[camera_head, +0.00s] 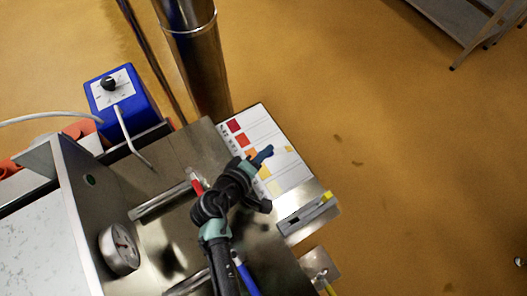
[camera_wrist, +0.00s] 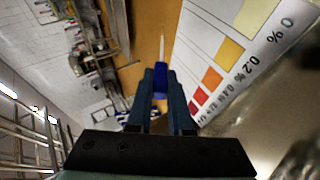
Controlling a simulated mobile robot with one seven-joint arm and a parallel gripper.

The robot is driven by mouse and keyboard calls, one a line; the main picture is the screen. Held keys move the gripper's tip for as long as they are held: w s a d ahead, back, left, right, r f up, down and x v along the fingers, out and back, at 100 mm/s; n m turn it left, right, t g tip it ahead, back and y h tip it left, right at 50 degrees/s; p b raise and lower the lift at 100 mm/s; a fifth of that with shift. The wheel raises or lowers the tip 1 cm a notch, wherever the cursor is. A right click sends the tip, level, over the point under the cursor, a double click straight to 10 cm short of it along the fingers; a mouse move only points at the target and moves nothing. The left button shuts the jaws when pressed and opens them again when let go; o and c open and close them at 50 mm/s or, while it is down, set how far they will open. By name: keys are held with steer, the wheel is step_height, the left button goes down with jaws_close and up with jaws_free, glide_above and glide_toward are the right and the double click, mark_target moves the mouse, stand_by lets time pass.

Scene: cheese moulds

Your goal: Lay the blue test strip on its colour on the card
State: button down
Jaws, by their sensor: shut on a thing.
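The white card (camera_head: 277,136) lies at the right edge of the steel worktop, with a row of red, orange and yellow patches. In the wrist view the card (camera_wrist: 204,42) is on the right, with percentage labels beside the patches; I see no blue patch. My gripper (camera_wrist: 162,88) is shut on a slim piece, blue at the base with a pale thin tip, which looks like the blue test strip (camera_wrist: 160,76). It points away from the fingers, and its tip is apart from the card in the picture. In the head view my gripper (camera_head: 262,157) is over the card and hides part of it.
A grey holder with a yellow end (camera_head: 305,214) sits just below the card. A blue box with a black knob (camera_head: 118,97) and a round gauge (camera_head: 120,248) stand to the left. A steel column (camera_head: 200,55) rises behind the card. Orange floor lies right of the worktop.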

steer(key=shift+f+b, duration=1.95)
steer(key=shift+f, duration=0.5)
steer(key=c, duration=0.8)
jaws_free()
steer(key=shift+o, duration=0.2)
steer(key=v, duration=1.3)
steer(key=shift+w, duration=0.1)
